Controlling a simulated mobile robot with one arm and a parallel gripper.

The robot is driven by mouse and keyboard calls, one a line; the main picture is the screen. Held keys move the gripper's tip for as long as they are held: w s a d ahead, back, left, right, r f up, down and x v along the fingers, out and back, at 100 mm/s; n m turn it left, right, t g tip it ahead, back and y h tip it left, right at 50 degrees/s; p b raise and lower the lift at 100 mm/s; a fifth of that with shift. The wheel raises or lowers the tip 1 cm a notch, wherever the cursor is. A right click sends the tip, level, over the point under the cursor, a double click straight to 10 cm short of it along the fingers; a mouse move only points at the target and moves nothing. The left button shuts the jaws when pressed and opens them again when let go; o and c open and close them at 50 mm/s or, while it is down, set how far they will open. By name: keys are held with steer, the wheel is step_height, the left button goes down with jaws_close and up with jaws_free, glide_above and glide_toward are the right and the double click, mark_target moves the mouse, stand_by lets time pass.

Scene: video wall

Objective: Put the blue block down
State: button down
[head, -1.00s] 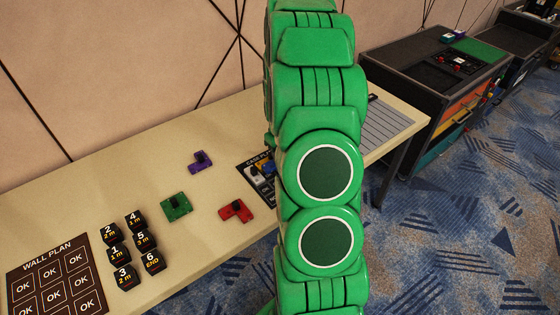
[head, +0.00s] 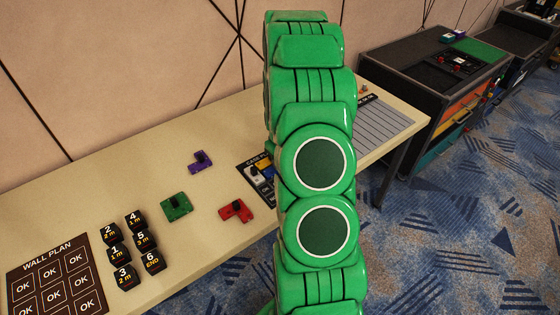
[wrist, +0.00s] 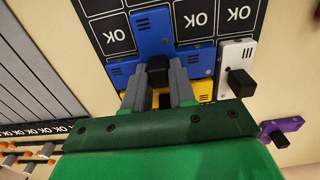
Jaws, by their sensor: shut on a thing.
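In the wrist view, my gripper (wrist: 159,82) is shut on the black knob of the blue block (wrist: 152,32). In the head view, my arm hides the gripper and most of the case plan mat (head: 247,168).
A purple block (wrist: 287,127) sits at the mat's lower right in the wrist view. In the head view, green (head: 176,207), red (head: 237,210) and purple (head: 200,161) pieces lie on the table (head: 120,165), with several numbered black blocks (head: 117,254) and a wall plan (head: 50,285).

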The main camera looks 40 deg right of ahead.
steer(key=c, duration=0.9)
jaws_free()
steer(key=shift+r, duration=0.15)
step_height(320, 180, up, 12)
steer(key=f, duration=0.1)
steer(key=s+a+r, duration=0.3)
steer(key=a+r, duration=0.5)
steer(key=a, duration=0.1)
steer(key=s+a+r, duration=0.7)
steer(key=s+a, duration=0.2)
steer(key=a, duration=0.1)
steer(key=shift+g, duration=0.9)
steer(key=s+a+r, duration=0.1)
steer(key=s+a, duration=0.2)
steer(key=s, duration=0.3)
steer(key=s+a+r, duration=0.1)
steer(key=s+a, duration=0.2)
steer(key=s, duration=0.4)
steer(key=s+a+r, duration=0.2)
steer(key=s+a, duration=0.2)
steer(key=s, duration=0.3)
steer(key=shift+s+a+r, duration=0.1)
steer(key=shift+s, duration=0.05)
